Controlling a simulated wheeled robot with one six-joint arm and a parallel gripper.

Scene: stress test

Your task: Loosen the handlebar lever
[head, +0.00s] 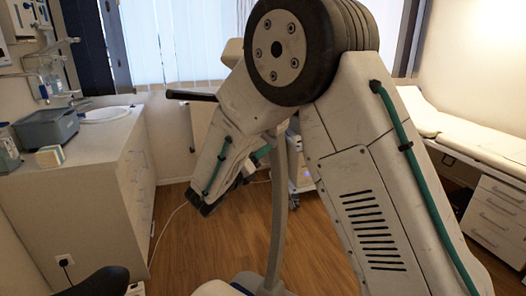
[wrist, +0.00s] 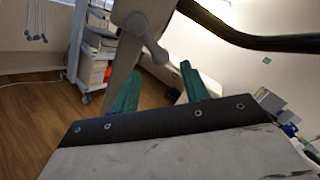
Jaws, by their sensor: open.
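The handlebar is a black curved bar at the upper right of the wrist view (wrist: 262,41); its dark end also shows left of my arm in the head view (head: 190,95). A pale grey lever with a rounded knob (wrist: 149,40) sits on the pale post at the top centre of the wrist view. My gripper (wrist: 159,70) is open, with two green fingers apart and nothing seen between them. The lever appears just beyond the fingertips; I cannot tell whether they touch. In the head view my arm hides the lever and most of the gripper.
A curved grey post (head: 279,210) rises from the floor in the middle. A counter (head: 95,165) with a sink stands at the left, and an examination couch (head: 470,140) at the right. A white wheeled cart (wrist: 96,50) stands behind. Wooden floor shows between them.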

